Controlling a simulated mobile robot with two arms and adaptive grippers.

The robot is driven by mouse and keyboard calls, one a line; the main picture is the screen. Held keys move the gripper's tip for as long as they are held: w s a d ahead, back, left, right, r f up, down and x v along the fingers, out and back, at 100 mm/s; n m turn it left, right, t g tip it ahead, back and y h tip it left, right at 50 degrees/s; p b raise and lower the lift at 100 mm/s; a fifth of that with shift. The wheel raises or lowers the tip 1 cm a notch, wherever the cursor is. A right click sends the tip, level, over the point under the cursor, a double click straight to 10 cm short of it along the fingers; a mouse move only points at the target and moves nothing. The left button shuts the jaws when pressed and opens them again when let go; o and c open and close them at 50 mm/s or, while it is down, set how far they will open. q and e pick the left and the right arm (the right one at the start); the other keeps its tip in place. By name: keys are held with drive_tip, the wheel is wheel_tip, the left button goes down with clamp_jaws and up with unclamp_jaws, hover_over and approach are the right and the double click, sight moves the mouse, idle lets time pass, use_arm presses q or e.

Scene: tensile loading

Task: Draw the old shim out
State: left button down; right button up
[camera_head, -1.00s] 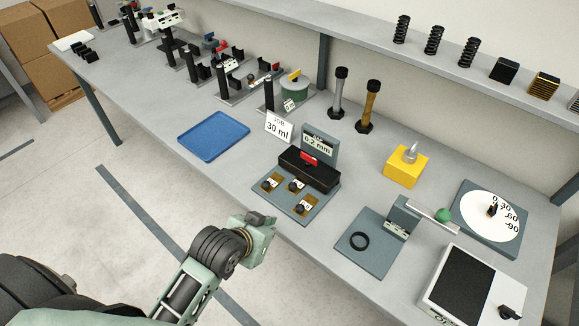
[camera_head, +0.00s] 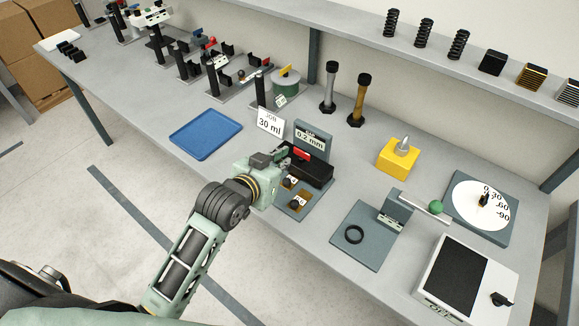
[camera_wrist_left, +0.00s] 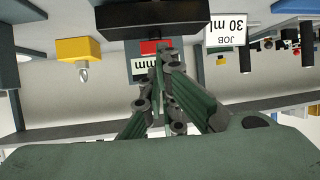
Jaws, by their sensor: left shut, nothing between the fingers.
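The black block (camera_head: 318,173) stands on a grey base plate (camera_head: 299,212), with a red tab (camera_head: 302,153) at its top; I take this tab for the old shim. The tab shows in the left wrist view (camera_wrist_left: 148,47) right by my fingertips. My left gripper (camera_head: 284,152) is shut and empty, at the block's left end beside the tab. I cannot tell whether it touches the tab. Brown plates with black knobs (camera_head: 297,202) lie in front of the block; my gripper hides part of them. My right gripper is not in view.
A "0.2 mm" sign (camera_head: 311,141) stands behind the block and a "30 ml" card (camera_head: 270,122) to its left. A blue tray (camera_head: 206,134) lies left.

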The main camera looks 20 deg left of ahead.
sight(300, 150)
use_arm(q)
drive_tip(key=p+x, duration=0.1)
drive_tip(key=x, duration=0.7)
drive_tip(key=shift+s+a+f+p, duration=0.15)
drive_tip(key=shift+s+f+p, duration=0.55)
drive_tip(key=shift+s+f, duration=0.35)
drive_tip(key=shift+s+a+f, duration=0.15)
drive_tip(key=shift+s+f, duration=0.1)
drive_tip(key=shift+s, duration=0.35)
drive_tip(key=shift+w, duration=0.1)
drive_tip(key=shift+f, duration=0.1)
